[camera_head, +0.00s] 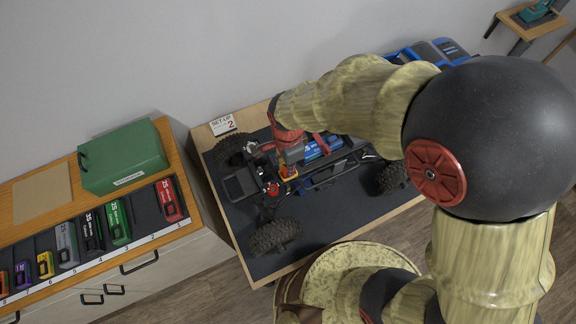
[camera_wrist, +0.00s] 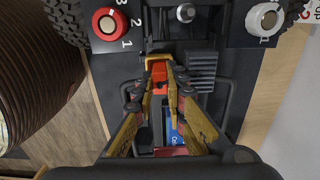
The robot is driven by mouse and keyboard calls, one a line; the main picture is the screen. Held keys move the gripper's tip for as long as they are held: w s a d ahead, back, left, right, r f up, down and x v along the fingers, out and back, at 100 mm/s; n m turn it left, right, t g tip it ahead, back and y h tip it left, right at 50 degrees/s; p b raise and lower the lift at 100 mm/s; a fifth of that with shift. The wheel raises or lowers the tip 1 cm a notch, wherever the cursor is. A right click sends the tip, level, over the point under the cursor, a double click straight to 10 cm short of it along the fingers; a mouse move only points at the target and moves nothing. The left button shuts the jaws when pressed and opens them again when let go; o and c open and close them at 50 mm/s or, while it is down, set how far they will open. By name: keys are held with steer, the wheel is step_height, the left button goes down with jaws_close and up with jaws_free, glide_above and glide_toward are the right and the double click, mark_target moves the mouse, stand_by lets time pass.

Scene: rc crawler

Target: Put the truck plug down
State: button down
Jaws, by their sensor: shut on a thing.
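My gripper (camera_wrist: 157,82) is over the middle of the RC crawler truck, its yellow fingers closed around a small orange-red piece, which I take for the truck plug (camera_wrist: 160,74). In the head view my gripper (camera_head: 287,170) shows small and orange, low above the chassis. Whether the plug touches the chassis I cannot tell. The truck (camera_head: 325,178) stands without its body shell on a dark mat (camera_head: 325,215), its black wheels showing. A blue battery (camera_head: 318,150) lies in the chassis; part of it shows between my fingers in the wrist view (camera_wrist: 174,128).
On the left, a wooden cabinet (camera_head: 125,258) holds a row of numbered coloured batteries (camera_head: 118,222) and a green box (camera_head: 124,160). A "SET-UP 2" card (camera_head: 222,125) stands at the bench's back corner. Red (camera_wrist: 109,24) and white (camera_wrist: 264,20) dials lie near the truck's wheels.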

steer(key=c, duration=2.3)
jaws_free()
steer(key=shift+f, duration=0.15)
steer(key=o, duration=0.5)
step_height(320, 180, up, 12)
steer(key=shift+r+p, duration=0.2)
steer(key=shift+p, duration=0.55)
